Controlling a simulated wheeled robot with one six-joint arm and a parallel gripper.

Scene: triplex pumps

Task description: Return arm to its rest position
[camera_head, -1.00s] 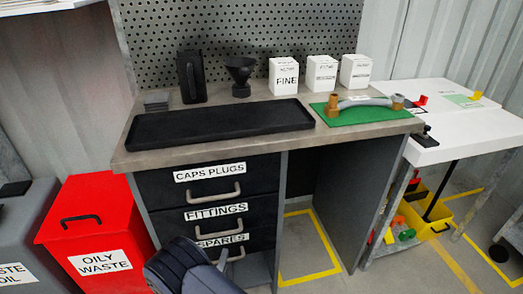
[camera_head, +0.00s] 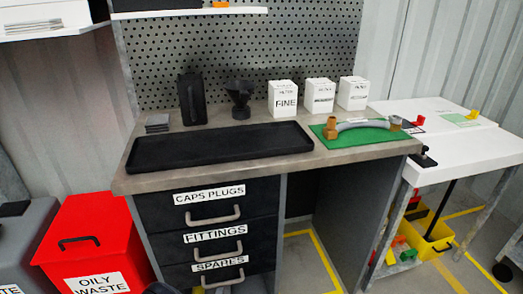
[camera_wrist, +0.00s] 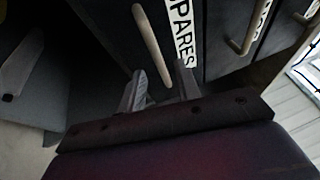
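My gripper (camera_wrist: 161,76) shows in the wrist view with its two grey fingers apart and no object between them. It is low in front of the drawer unit, close to the drawer labelled SPARES (camera_wrist: 172,15) and its bar handle (camera_wrist: 147,40). The fingers appear apart from that handle. In the head view only a dark bit of my arm shows at the bottom edge; the gripper's fingers are not visible there. The SPARES drawer (camera_head: 187,274) is the lowest visible drawer and is partly cut off by the frame.
The workbench (camera_head: 130,185) holds a black tray (camera_head: 220,148), a jug, a funnel, filter boxes and a hose on a green mat (camera_head: 375,136). A red oily waste bin (camera_head: 100,240) stands left. A white side table (camera_head: 465,150) stands right.

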